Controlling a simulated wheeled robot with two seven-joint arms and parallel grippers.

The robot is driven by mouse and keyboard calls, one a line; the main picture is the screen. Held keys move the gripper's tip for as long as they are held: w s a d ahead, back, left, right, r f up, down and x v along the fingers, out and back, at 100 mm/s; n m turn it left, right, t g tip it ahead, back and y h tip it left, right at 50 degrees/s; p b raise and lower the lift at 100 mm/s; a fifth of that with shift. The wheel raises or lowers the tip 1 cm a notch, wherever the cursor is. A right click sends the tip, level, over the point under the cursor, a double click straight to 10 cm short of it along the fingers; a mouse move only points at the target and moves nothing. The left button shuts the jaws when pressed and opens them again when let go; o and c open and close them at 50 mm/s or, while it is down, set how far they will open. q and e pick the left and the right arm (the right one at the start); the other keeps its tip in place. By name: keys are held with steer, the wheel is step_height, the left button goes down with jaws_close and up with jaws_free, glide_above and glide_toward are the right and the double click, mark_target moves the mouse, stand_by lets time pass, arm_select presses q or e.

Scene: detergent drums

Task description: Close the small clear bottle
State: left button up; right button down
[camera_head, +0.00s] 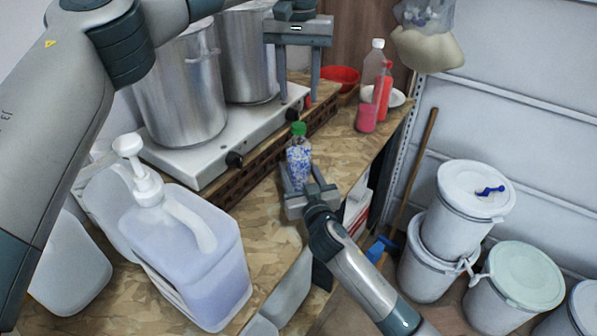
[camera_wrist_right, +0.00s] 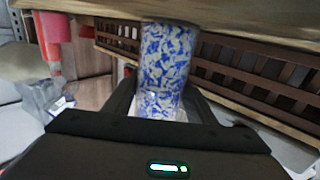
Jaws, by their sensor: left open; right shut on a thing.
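The small clear bottle (camera_head: 299,165), with blue-and-white speckled contents, is upright at the middle of the wooden worktop. A green cap (camera_head: 298,129) sits at its top; I cannot tell how tightly. My right gripper (camera_head: 301,178) is shut around the bottle's lower part. In the right wrist view the bottle (camera_wrist_right: 167,60) stands between the right gripper's fingers (camera_wrist_right: 160,100), with its cap out of sight. My left gripper (camera_head: 302,95) is open and empty, fingers pointing down, above and apart from the cap in the picture.
Two metal pots (camera_head: 182,95) stand on a white stove (camera_head: 215,150) left of the bottle. A large pump jug (camera_head: 200,250) is at the front left. A red bowl (camera_head: 341,77) and bottles of red liquid (camera_head: 382,90) are behind. White drums (camera_head: 455,230) stand at the right.

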mark_target(299, 125)
arm_select(q)
steer(key=n, duration=0.3)
steer(key=shift+n, duration=0.3)
steer(key=n, duration=1.2)
steer(key=shift+n, duration=0.4)
steer(key=n, duration=1.4)
steer(key=shift+n, duration=0.4)
steer(key=shift+f, duration=4)
